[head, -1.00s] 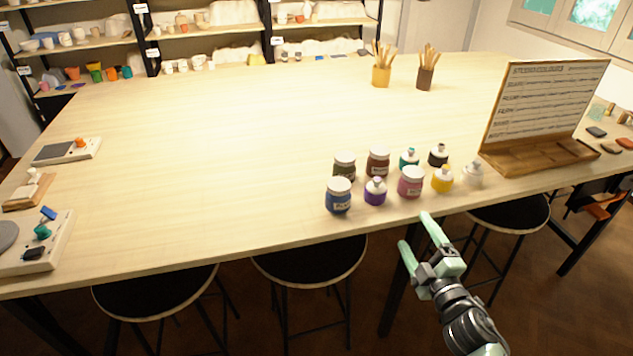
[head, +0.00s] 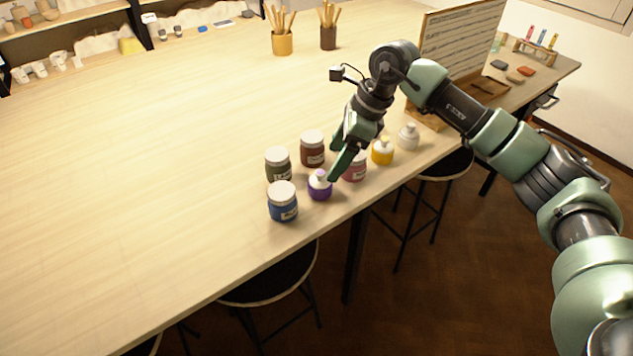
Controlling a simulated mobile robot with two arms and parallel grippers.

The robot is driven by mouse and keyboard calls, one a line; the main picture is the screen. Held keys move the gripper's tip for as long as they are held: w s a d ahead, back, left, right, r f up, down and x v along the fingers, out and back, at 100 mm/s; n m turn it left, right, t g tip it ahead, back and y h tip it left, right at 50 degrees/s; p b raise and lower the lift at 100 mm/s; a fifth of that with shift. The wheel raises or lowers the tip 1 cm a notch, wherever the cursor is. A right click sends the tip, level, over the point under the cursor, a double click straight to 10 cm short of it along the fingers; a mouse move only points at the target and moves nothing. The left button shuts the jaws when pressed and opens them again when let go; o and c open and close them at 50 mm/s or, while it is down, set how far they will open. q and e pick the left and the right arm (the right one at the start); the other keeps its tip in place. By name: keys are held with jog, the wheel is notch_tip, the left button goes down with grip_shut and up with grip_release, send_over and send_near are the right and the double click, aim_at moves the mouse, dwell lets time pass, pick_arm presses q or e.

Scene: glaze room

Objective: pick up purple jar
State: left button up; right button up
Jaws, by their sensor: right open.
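The purple jar (head: 319,188) is a small round purple bottle with a white top and nozzle. It stands upright on the wooden table, in the front row of jars. My right gripper (head: 334,163) is open and reaches down from above right, its fingers just behind and above the purple jar. One fingertip overlaps the jar's upper right edge in the head view; I cannot tell whether it touches. Nothing is seen between the fingers. My left gripper is not in view.
A blue jar (head: 282,203) stands close on the left, dark green (head: 278,165) and brown (head: 312,149) jars behind. A pink jar (head: 354,169), partly hidden, a yellow bottle (head: 382,151) and a white bottle (head: 408,137) stand to the right. The table's left side (head: 150,170) is clear.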

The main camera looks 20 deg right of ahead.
aim_at(323, 172)
jog(key=p+x, duration=0.1)
jog(key=x, duration=0.1)
jog(key=p+x, duration=0.1)
jog(key=x, duration=0.1)
jog(key=a+x, duration=0.1)
jog(key=x, duration=0.1)
jog(key=shift+s+a+f+p, duration=0.15)
jog(key=shift+s+p, duration=0.1)
jog(key=shift+p, duration=0.15)
jog(key=shift+a+f, duration=0.1)
jog(key=shift+f, duration=0.05)
jog(key=shift+w, duration=0.1)
grip_shut()
